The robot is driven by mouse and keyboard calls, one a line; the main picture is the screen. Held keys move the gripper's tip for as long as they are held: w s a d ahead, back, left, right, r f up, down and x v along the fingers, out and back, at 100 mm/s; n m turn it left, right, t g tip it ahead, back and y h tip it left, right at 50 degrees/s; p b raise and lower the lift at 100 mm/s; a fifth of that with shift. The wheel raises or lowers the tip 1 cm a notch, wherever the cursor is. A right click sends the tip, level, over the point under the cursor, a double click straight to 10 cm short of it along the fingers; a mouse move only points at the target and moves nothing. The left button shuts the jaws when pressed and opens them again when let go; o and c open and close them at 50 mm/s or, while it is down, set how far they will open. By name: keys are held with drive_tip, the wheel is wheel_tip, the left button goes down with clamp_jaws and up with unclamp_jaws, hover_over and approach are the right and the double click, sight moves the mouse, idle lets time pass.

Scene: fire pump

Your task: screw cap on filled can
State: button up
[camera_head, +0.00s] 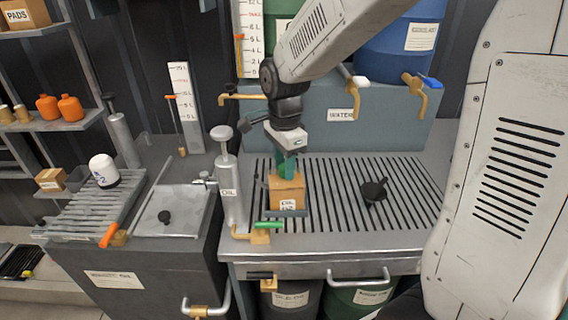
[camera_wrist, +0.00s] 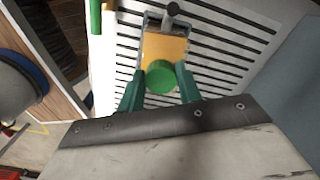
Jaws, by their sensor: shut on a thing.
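The can (camera_head: 287,190) is a small orange-tan box with a white label. It stands upright on the slotted grate, beneath my gripper (camera_head: 289,168). In the wrist view the can's top (camera_wrist: 165,47) shows just beyond a round green cap (camera_wrist: 160,78). My gripper's green fingers (camera_wrist: 160,88) are shut on the cap, one at each side. The cap is over the near part of the can's top. The can's opening is hidden under the cap, so I cannot tell how the cap sits on it. The fill inside does not show.
The slotted grate (camera_head: 412,215) is mostly free to the right, except for a black knobbed piece (camera_head: 373,190). A grey oil pump (camera_head: 228,185) stands close left of the can. Brass taps (camera_head: 415,90) jut out behind.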

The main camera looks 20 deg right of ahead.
drive_tip(key=m, duration=0.6)
drive_tip(key=shift+w, duration=0.15)
drive_tip(key=o, duration=1.4)
drive_tip(key=shift+r, duration=0.3)
drive_tip(key=shift+r, duration=1.2)
drive_tip(key=shift+r, duration=2.5)
